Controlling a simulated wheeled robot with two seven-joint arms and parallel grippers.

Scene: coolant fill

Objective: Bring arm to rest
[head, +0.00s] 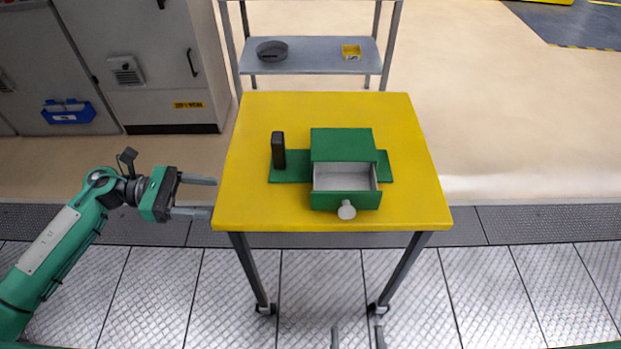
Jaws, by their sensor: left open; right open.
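My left gripper (203,196) is open and empty at the left edge of the yellow table, its two fingers pointing right and apart from each other. The green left arm comes in from the lower left. My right gripper (357,338) shows only as two finger ends at the bottom edge, apart from each other, with nothing seen between them. The rest of the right arm is out of view. On the yellow table (245,180) stands a green box (342,144) with its drawer (346,200) pulled open toward me. The drawer has a pale round knob and looks empty inside.
A black upright block (278,150) stands on the green base plate (290,174) left of the box. Behind the table, a grey shelf (320,62) holds a dark round dish (272,51) and a small yellow bin (351,52). Grey cabinets (150,60) stand at back left. Floor at right is clear.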

